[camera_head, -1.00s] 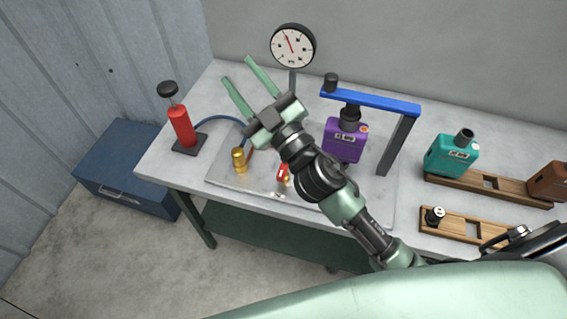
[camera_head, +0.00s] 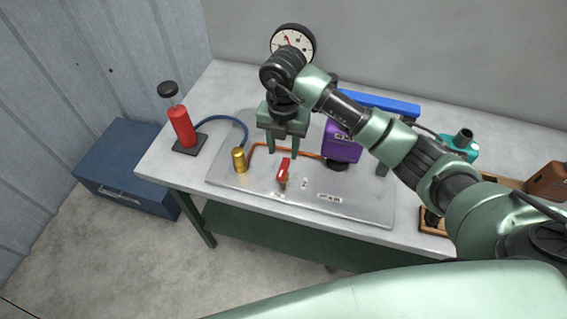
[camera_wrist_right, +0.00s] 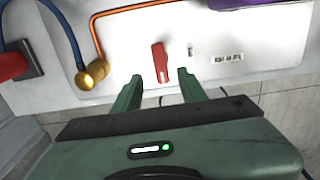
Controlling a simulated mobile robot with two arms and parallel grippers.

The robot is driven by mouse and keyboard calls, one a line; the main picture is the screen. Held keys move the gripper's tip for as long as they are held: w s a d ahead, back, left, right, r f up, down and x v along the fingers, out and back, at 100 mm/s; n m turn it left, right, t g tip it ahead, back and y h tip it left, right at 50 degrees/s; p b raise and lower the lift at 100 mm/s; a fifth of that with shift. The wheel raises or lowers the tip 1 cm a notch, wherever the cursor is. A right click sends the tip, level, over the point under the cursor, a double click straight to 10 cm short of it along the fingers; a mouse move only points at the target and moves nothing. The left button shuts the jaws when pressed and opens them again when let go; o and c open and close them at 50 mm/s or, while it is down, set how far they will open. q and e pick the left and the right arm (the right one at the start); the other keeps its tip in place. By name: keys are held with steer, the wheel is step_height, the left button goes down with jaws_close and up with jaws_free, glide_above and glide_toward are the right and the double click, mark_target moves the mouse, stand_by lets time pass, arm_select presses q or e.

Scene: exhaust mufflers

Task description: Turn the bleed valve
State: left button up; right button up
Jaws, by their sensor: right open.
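The bleed valve appears as a small red lever (camera_head: 283,168) on a short brass stem, standing on the metal plate (camera_head: 350,206). In the right wrist view the red lever (camera_wrist_right: 160,58) lies just beyond the fingertips, roughly in line with the gap between them. My right gripper (camera_head: 281,152) points down at the plate with its fingers apart and empty, behind the lever in the head view. It also shows open in the right wrist view (camera_wrist_right: 159,76). My left gripper is not in view.
A brass cylinder (camera_head: 239,160) stands left of the lever, joined to an orange pipe (camera_head: 303,153). A red hand pump (camera_head: 182,126) with a blue hose is farther left. A dial gauge (camera_head: 293,38) stands behind.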

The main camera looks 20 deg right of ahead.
mark_target(283, 167)
step_height(283, 167, down, 8)
steer(key=shift+r+p, duration=0.25)
steer(key=shift+p, duration=0.8)
jaws_close()
